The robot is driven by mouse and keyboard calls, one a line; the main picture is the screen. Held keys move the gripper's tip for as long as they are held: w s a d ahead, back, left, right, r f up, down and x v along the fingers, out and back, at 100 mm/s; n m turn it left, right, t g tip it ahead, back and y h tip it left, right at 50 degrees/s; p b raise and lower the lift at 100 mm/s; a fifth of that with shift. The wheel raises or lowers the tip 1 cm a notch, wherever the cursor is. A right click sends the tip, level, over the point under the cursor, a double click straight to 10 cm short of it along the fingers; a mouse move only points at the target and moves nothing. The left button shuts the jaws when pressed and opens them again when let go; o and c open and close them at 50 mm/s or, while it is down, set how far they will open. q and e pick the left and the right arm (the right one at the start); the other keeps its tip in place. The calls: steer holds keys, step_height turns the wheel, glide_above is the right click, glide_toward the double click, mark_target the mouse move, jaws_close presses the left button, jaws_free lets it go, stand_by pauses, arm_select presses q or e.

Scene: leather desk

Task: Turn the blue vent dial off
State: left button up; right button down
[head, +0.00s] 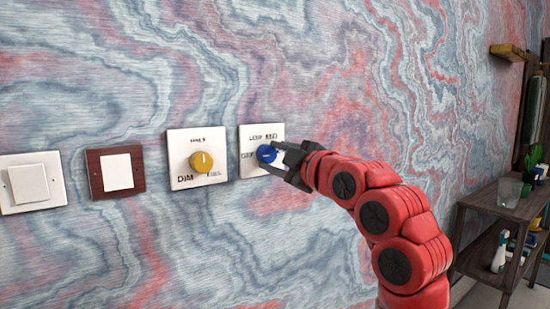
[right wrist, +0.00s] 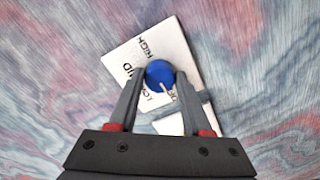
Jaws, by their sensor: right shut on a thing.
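The blue vent dial (head: 266,153) is on a white square plate (head: 247,133) on the wall. My right gripper (head: 279,161) reaches it from the right and is shut on the dial. In the right wrist view, the two fingers (right wrist: 161,78) sit on either side of the blue knob (right wrist: 159,73). The knob's white mark points to the lower right there, near the OFF lettering. Parts of the plate and its lettering are hidden behind the fingers. My left gripper is not in view.
A yellow dial (head: 201,162) on a white plate is just left of the blue one. A red-framed switch (head: 117,172) and a white switch (head: 29,183) are farther left. The wall above is bare.

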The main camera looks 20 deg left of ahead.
steer(key=shift+c, duration=1.7)
jaws_free()
steer(key=p+v, duration=0.2)
steer(key=v, duration=1.5)
steer(key=shift+p, duration=0.3)
steer(key=shift+d+f, duration=0.1)
steer(key=shift+d, duration=0.1)
